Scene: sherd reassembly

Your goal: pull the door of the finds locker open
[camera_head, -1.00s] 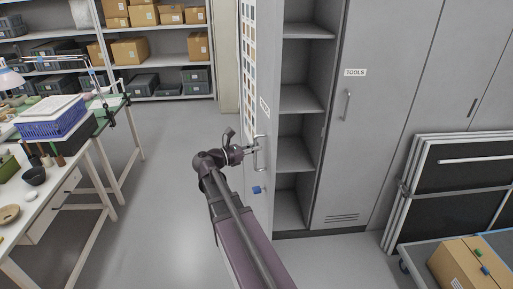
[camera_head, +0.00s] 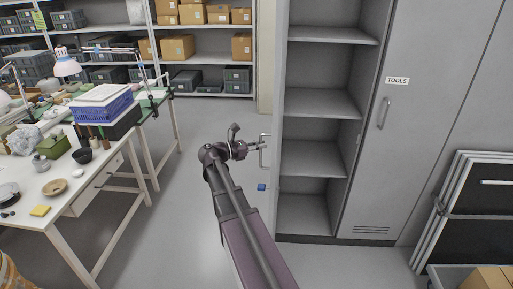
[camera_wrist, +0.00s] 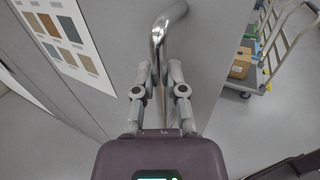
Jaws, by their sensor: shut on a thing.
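The grey door (camera_head: 279,100) of the finds locker stands swung out, almost edge-on to the head view. The open locker (camera_head: 321,103) shows several bare grey shelves right of it. A bar handle (camera_head: 263,151) is on the door's outer side; the wrist view shows it as a shiny metal bar (camera_wrist: 158,40). My gripper (camera_head: 254,146) is shut on this handle, with its two fingers (camera_wrist: 159,76) one on each side of the bar's lower part in the wrist view.
A small blue piece (camera_head: 261,187) shows below the handle. A workbench (camera_head: 72,196) with trays and tools stands left, with clear floor (camera_head: 180,215) between. The TOOLS locker (camera_head: 385,140) is closed. A trolley (camera_wrist: 247,78) with boxes stands beyond the door.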

